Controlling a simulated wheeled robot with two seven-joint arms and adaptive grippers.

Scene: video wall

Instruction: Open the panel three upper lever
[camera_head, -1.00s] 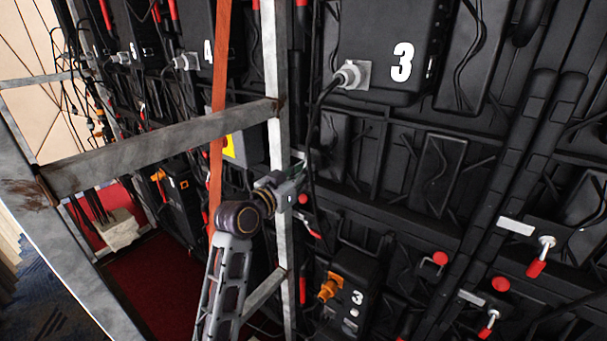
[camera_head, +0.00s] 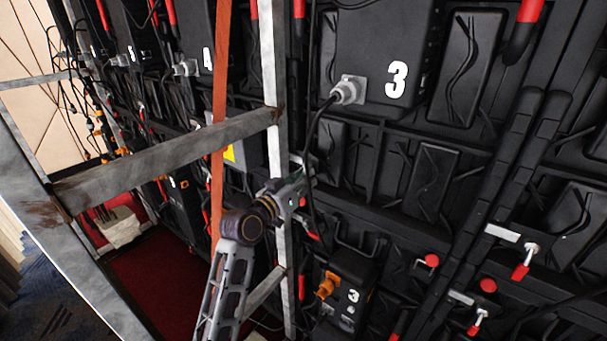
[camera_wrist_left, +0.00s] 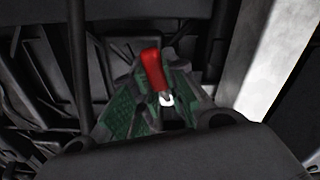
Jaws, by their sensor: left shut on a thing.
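The video wall panel marked 3 (camera_head: 385,50) stands at the upper middle of the head view, with a smaller orange-plugged box also marked 3 (camera_head: 345,292) below it. My left gripper (camera_head: 307,182) is at the wall just right of the grey upright and below the large panel. In the left wrist view, the gripper (camera_wrist_left: 155,82) is closed around a red-handled lever (camera_wrist_left: 152,68) with a pale metal base between the fingers. The head view barely shows this lever behind the gripper. My right gripper is not in view.
A grey metal frame upright (camera_head: 277,90) and crossbar (camera_head: 170,155) stand close to my left arm. An orange strap (camera_head: 219,110) hangs beside them. Other red levers (camera_head: 521,270) are at the lower right. Black cables hang near the gripper.

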